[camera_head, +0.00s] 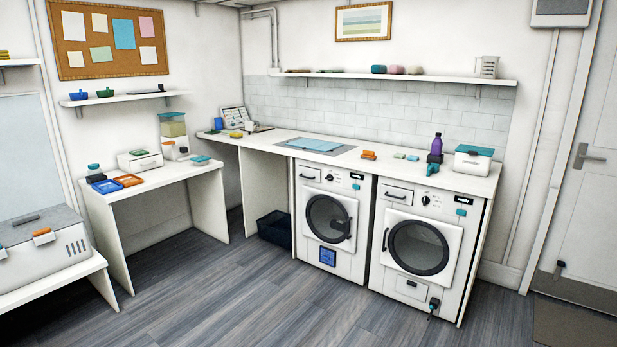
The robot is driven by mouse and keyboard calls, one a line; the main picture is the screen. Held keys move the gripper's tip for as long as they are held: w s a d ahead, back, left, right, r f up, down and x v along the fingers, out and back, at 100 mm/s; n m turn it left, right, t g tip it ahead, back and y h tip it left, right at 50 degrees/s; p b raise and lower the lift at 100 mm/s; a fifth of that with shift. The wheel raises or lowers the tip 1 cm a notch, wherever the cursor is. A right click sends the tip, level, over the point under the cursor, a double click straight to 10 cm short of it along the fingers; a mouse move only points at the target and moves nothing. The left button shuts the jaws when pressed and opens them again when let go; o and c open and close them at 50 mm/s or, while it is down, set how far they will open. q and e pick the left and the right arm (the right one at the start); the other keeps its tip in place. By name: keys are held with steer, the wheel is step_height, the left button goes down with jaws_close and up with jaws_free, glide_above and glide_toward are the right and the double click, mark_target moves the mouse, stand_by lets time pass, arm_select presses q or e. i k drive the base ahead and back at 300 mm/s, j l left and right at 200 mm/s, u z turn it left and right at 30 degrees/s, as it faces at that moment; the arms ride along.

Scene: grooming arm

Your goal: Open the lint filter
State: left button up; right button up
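Two white front-loading machines stand side by side under the counter, the left machine (310,262) and the right machine (398,277). Both round doors look shut. A blue square panel (327,257) sits low on the front of the left machine. A small flap (411,288) sits low on the right machine, with a dark and teal fitting (434,306) beside it. I cannot tell for certain which of these is the lint filter. Neither of my grippers is in view.
The grey wood floor (270,300) before the machines is clear. A dark basket (274,228) stands under the counter. A white side table (150,181) is at the left, and a low bench (50,286) with a grey-white box is nearer. A door (590,170) is at the right.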

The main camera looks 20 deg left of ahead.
mark_target(311, 175)
steer(key=i+j+u, duration=0.35)
steer(key=i, duration=0.8)
steer(key=i+u, duration=0.3)
steer(key=i, duration=0.9)
